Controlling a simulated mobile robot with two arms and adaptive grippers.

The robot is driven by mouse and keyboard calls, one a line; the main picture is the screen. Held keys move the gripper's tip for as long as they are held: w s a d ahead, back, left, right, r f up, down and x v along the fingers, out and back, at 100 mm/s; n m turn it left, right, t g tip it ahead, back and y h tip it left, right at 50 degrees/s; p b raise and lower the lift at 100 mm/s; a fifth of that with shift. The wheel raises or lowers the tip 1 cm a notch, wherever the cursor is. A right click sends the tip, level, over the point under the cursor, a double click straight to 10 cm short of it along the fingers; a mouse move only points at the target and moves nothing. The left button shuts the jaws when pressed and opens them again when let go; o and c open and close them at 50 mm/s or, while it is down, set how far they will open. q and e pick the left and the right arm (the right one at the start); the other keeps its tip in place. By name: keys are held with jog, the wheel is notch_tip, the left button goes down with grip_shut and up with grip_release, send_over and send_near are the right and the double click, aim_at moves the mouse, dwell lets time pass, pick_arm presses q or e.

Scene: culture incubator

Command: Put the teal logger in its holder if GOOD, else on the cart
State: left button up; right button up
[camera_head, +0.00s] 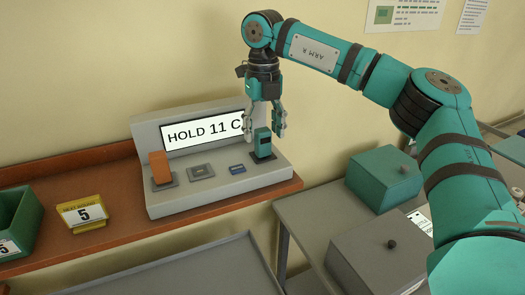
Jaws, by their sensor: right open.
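The teal logger (263,144) stands upright on a dark square base at the right end of a grey console (215,200). My right gripper (264,130) points down over it, with its fingers open on either side of the logger's upper part. I cannot tell whether they touch it. The console's screen (200,134) reads "HOLD 11 C", its right end partly hidden by my gripper. The word GOOD is not visible. I cannot tell which part is the holder or which surface is the cart. My left gripper is not in view.
A yellow "5" sign (83,213) and green bin (18,222) are left. A teal box (383,178) and grey box (378,257) are right.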

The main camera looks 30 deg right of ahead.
aim_at(263, 143)
notch_tip(263, 143, down, 5)
jog(key=shift+w+r+b, duration=0.1)
jog(key=shift+r+b, duration=0.1)
jog(key=shift+b, duration=0.8)
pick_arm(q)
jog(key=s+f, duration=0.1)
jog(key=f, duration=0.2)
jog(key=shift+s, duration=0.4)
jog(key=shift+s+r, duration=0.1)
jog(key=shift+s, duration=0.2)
pick_arm(e)
grip_shut()
jog(key=shift+r, duration=0.1)
pick_arm(q)
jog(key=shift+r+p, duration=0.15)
jog(key=shift+p, duration=0.2)
pick_arm(e)
jog(key=shift+r, duration=0.2)
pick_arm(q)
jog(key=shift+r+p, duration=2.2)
pick_arm(e)
jog(key=shift+r, duration=2.8)
